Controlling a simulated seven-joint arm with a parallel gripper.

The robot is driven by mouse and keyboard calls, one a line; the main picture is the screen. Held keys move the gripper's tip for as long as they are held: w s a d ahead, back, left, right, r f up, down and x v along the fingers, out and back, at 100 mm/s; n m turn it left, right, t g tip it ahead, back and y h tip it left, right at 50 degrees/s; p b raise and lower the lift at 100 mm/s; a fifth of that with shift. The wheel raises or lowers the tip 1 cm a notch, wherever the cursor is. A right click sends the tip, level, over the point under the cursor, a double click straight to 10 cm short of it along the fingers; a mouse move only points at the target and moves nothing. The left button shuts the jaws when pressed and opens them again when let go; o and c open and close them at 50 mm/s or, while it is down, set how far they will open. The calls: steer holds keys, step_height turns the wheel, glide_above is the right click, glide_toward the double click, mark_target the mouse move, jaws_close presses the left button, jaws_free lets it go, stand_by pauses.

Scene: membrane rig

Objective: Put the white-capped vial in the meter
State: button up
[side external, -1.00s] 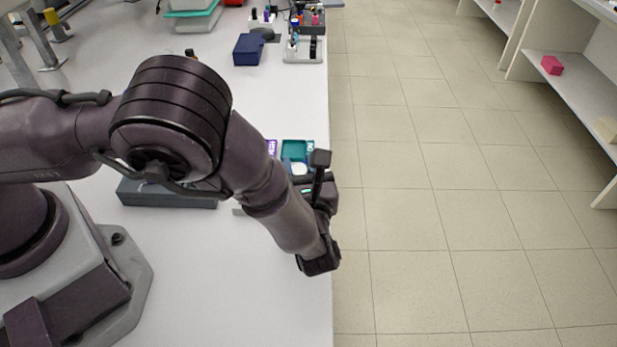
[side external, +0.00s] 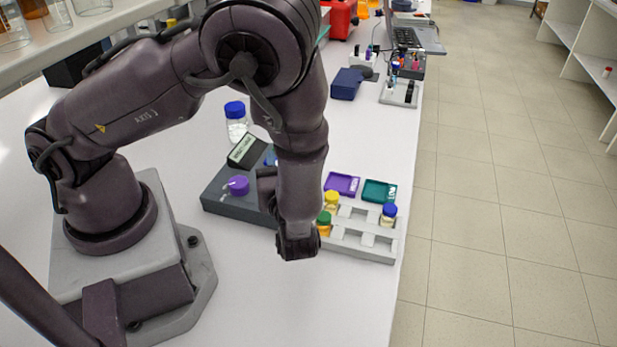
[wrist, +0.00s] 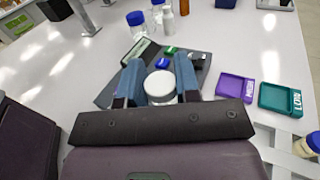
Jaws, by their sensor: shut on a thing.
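The white-capped vial (wrist: 159,88) shows as a round white cap between the two blue fingers of my gripper (wrist: 158,76) in the wrist view. The meter (wrist: 107,97) is a dark grey box beyond and below the fingers, with a tilted display and green and blue buttons. In the side external view the meter (side external: 224,197) lies partly behind my arm, which hides the fingers and vial. I cannot see the meter's opening.
A light grey rack (side external: 372,247) with yellow-, green- and blue-capped vials stands right of my wrist. Purple (side external: 342,184) and teal (side external: 379,192) trays lie behind it. A blue-capped bottle (side external: 236,123) stands behind the meter. The front bench is clear.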

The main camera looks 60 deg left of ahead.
steer(key=shift+n+g, duration=0.4)
steer(key=shift+g, duration=0.2)
steer(key=shift+s+a+f, duration=0.1)
steer(key=shift+a+f, duration=0.4)
steer(key=shift+f, duration=0.4)
steer(key=shift+s+a+f, duration=0.15)
steer(key=shift+a+f, duration=0.35)
steer(key=shift+f, duration=0.4)
steer(key=shift+s+a+f, duration=0.1)
steer(key=shift+a+f, duration=0.4)
steer(key=shift+f, duration=0.4)
steer(key=shift+f, duration=0.9)
steer(key=o, duration=1.1)
steer(key=shift+c, duration=0.2)
steer(key=shift+o, duration=0.2)
steer(key=shift+r, duration=3)
